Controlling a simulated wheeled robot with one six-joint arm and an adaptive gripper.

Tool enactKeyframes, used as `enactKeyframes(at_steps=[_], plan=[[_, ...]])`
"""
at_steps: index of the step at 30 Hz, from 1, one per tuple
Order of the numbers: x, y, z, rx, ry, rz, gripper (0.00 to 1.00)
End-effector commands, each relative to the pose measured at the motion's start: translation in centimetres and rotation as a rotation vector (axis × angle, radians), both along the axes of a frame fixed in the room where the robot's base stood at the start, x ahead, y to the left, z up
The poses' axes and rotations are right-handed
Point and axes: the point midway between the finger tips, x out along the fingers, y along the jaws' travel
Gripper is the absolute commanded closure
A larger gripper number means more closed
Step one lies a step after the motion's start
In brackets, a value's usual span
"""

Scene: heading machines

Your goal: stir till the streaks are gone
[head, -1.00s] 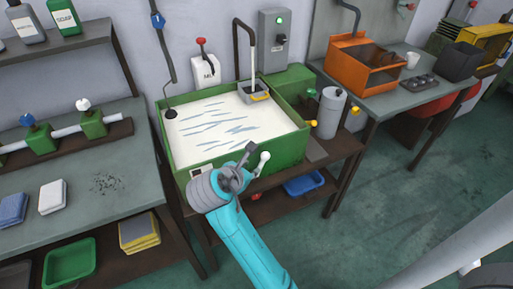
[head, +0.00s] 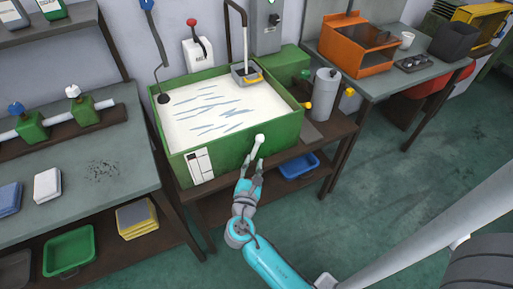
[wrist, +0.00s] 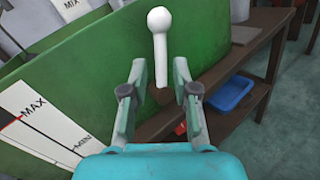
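The green tank (head: 237,153) holds milky white liquid (head: 190,103) with several grey-blue streaks across its surface. A white ball-ended handle (head: 258,142) stands at the tank's front right; it also shows in the wrist view (wrist: 159,45). My gripper (head: 254,168) is in front of the tank, just below the ball. In the wrist view its two fingers (wrist: 160,78) are apart, with the handle's lower stem between them in the picture. I see gaps on both sides, and cannot tell how deep the stem sits. A white box with a red-knobbed lever (head: 198,53) is on the wall behind.
A grey canister (head: 325,95) with coloured knobs stands right of the tank. A pipe (head: 246,32) runs down to a small grey box at the tank's back. A blue tray (head: 298,164) lies on the shelf below. Open floor (head: 390,190) is at the right.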

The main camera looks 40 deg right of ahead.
Motion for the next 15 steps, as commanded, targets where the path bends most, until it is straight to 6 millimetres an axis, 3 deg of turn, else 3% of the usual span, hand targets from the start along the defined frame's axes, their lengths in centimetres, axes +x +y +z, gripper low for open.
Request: enactKeyframes(at_steps=[6,15], plan=[[2.5,-3.3,0.1,0.001,-0.002,-0.004,0.71],[4.3,-5.5,0.0,0.001,0.001,-0.002,0.71]])
